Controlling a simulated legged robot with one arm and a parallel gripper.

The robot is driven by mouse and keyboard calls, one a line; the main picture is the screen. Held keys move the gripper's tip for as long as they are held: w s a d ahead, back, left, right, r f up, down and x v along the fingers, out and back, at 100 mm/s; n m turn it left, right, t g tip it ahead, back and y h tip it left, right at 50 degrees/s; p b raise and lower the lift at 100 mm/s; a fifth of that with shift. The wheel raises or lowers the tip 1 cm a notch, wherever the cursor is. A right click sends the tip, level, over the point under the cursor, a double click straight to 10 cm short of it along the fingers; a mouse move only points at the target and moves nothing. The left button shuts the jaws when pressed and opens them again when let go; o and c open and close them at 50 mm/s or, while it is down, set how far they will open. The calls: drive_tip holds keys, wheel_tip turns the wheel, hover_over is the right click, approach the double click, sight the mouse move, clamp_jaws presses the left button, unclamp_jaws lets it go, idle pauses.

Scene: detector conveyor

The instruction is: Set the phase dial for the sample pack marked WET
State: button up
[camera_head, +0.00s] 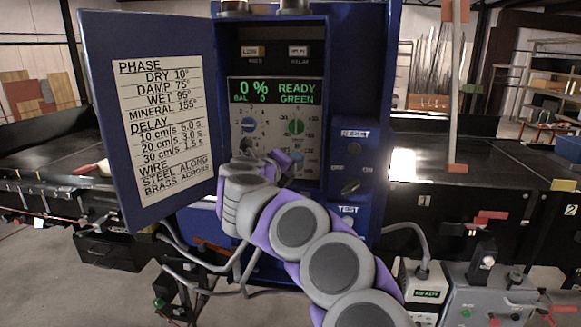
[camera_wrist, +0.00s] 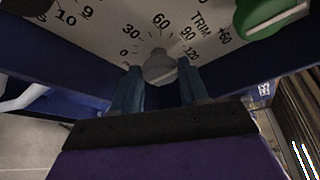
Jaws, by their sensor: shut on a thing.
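In the wrist view, my gripper (camera_wrist: 161,82) has its two fingers on either side of a small grey dial (camera_wrist: 159,63) and is shut on it. A scale marked 0, 30, 60, 90 and 120 curves around the dial; I cannot tell exactly where its pointer stands. In the head view my arm covers the lower panel, hiding the dial and most of the gripper. A reference sheet (camera_head: 158,130) on the open blue door (camera_head: 100,60) lists PHASE: DRY 10°, DAMP 75°, WET 95°, MINERAL 155°. The display (camera_head: 274,91) reads 0 %, BAL 0, READY, GREEN.
A green knob (camera_wrist: 268,14) sits close by at the upper right in the wrist view, above TRIM. The open door stands left of my arm.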

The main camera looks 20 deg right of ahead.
drive_tip(key=shift+f+m+y, duration=0.2)
drive_tip(key=shift+m+y, duration=0.1)
drive_tip(key=shift+m, duration=0.1)
idle(0.3)
drive_tip(key=o, duration=1)
drive_tip(key=shift+w, duration=0.15)
drive_tip(key=shift+o, duration=0.2)
drive_tip(key=shift+r, duration=0.1)
drive_tip(key=v, duration=1.7)
drive_tip(key=shift+s+a+p, duration=0.15)
drive_tip(key=shift+s+p, duration=0.1)
drive_tip(key=shift+p, duration=0.05)
